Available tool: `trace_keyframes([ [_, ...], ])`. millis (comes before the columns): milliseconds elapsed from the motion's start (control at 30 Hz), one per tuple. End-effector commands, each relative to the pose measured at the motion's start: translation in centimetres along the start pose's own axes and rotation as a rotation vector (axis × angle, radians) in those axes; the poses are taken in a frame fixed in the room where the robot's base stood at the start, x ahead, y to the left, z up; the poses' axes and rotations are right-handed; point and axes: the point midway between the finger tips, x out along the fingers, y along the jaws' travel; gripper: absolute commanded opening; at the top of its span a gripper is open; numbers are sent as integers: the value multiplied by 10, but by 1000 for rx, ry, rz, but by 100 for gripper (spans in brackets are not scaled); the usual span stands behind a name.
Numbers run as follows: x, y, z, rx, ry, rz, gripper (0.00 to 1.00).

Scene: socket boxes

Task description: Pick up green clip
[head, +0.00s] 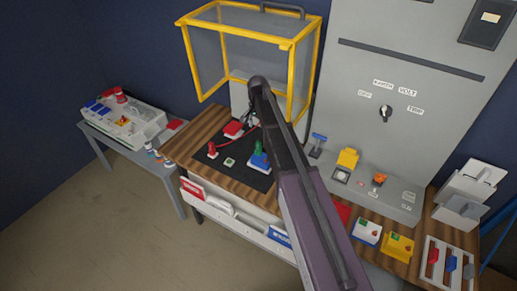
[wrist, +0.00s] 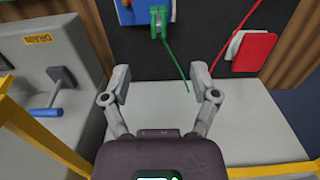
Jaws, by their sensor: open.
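The green clip (head: 259,146) stands upright at a blue-and-white socket box on the black mat (head: 232,177). In the wrist view the green clip (wrist: 158,22) is at the top centre, with a thin green wire running down and right from it. My gripper (wrist: 160,84) is open and empty, with its fingers spread below the clip in that view and apart from it. In the head view my gripper (head: 250,117) is small and partly hidden by my arm, above the back of the mat.
A red clip (head: 212,148) with a red wire and a red-and-white box (head: 233,129) share the mat. A yellow-framed guard (head: 287,45) stands open behind. A grey cabinet (head: 390,75) and a blue-handled lever (head: 318,140) are right of my arm.

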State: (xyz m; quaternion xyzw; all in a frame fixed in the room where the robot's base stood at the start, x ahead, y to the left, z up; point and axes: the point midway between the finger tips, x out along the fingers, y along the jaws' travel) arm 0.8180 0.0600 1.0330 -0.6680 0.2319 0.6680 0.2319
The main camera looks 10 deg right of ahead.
Motion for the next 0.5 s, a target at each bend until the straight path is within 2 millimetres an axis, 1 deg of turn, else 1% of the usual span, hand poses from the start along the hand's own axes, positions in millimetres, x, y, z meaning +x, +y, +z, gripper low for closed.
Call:
trace_keyframes([
  [267,5,0,0,0,0,0,77],
  [500,22,0,0,0,0,0,77],
])
